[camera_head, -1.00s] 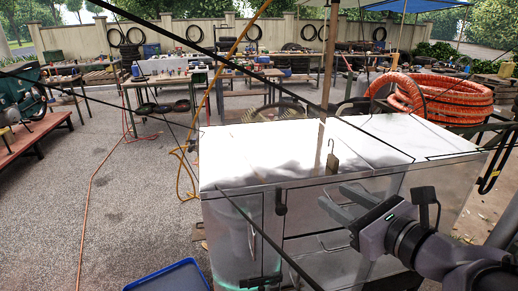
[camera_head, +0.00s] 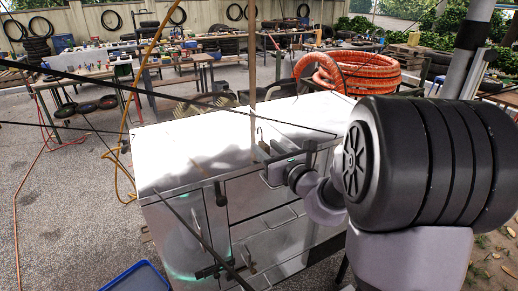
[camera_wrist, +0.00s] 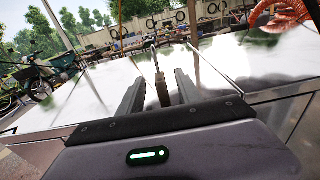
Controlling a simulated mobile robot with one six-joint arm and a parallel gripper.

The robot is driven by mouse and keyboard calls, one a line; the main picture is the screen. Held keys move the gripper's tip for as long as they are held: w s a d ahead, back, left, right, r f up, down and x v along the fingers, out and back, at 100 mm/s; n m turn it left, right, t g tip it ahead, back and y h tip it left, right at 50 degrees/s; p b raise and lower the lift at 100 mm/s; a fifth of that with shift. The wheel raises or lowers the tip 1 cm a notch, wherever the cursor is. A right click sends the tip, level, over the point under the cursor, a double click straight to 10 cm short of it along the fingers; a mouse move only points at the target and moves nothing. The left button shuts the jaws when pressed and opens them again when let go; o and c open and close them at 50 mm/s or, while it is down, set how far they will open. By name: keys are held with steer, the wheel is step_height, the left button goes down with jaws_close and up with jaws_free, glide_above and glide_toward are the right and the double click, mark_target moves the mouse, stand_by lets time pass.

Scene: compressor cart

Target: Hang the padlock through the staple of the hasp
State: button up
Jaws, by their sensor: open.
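The padlock (camera_head: 262,146) stands upright on the cart's white top near its front edge, its thin shackle upward. In the wrist view the padlock (camera_wrist: 163,90) is between the two fingers of my gripper (camera_wrist: 160,84), with a gap visible to the fingers. My gripper (camera_head: 268,157) is open, coming from the right in the head view. I cannot tell from this size which holds the staple.
The cart top (camera_head: 185,150) is mostly clear. A thin post (camera_head: 253,80) rises behind the padlock. An orange hose coil (camera_head: 345,72) is at the back right. Drawer handles (camera_head: 281,220) stick out of the front. A blue tray (camera_head: 138,279) is on the ground.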

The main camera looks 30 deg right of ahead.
mark_target(267, 146)
steer(key=shift+w, duration=0.35)
steer(key=shift+s+r, duration=0.1)
steer(key=shift+s, duration=0.05)
jaws_close()
steer(key=shift+r, duration=0.15)
step_height(267, 146, up, 3)
steer(key=shift+r+p, duration=0.15)
steer(key=shift+p, duration=1.05)
steer(key=s+a+b, duration=0.3)
steer(key=s+b, duration=0.1)
steer(key=s, duration=0.3)
steer(key=s+a+r+b, duration=0.1)
steer(key=s+a+b, duration=0.2)
steer(key=s, duration=0.4)
steer(key=shift+s+a+r+b, duration=0.2)
steer(key=shift+s+b, duration=0.1)
steer(key=shift+b, duration=0.1)
